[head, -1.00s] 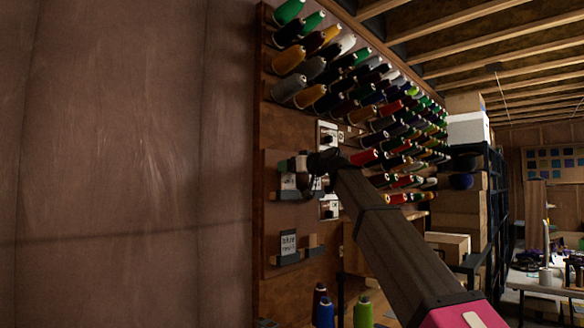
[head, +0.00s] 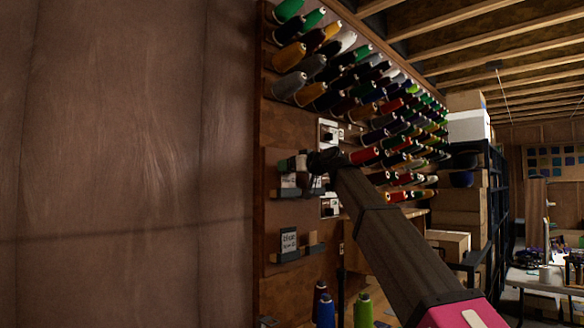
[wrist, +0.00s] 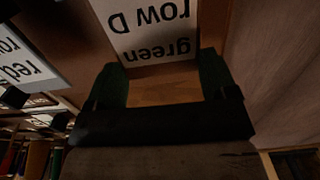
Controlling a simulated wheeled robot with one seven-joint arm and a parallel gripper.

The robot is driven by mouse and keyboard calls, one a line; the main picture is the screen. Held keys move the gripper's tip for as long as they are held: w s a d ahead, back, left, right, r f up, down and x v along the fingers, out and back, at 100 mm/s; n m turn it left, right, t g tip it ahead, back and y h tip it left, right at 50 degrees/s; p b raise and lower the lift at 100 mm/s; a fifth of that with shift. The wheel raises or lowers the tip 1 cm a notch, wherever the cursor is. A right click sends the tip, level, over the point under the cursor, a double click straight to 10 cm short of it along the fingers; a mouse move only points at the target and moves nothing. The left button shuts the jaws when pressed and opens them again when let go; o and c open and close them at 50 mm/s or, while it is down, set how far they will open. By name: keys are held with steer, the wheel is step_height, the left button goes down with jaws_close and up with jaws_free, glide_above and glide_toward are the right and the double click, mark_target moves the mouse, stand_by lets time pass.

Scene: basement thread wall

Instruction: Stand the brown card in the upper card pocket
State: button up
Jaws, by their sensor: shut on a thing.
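My gripper (head: 302,162) is at the wall board in the head view, just above the upper card pocket (head: 290,194). In the wrist view the dark green fingertips (wrist: 162,88) are shut on a plain brown piece (wrist: 165,92), which I take to be the brown card. In the wrist view a white label reading "green row D" (wrist: 155,28) lies directly beyond the fingers, upside down. The white label (head: 289,181) also shows under the gripper in the head view. The card's lower edge is hidden, so I cannot tell whether it touches the pocket.
A lower pocket (head: 298,255) holds a white label (head: 288,241) and a brown block (head: 312,239). Rows of thread cones (head: 350,90) jut from the wall above and right. Another white label (wrist: 28,65) shows left in the wrist view. Cones (head: 326,310) stand below.

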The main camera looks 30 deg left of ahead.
steer(key=o, duration=0.6)
steer(key=v, duration=1)
steer(key=shift+s+d, duration=0.15)
steer(key=shift+d, duration=0.2)
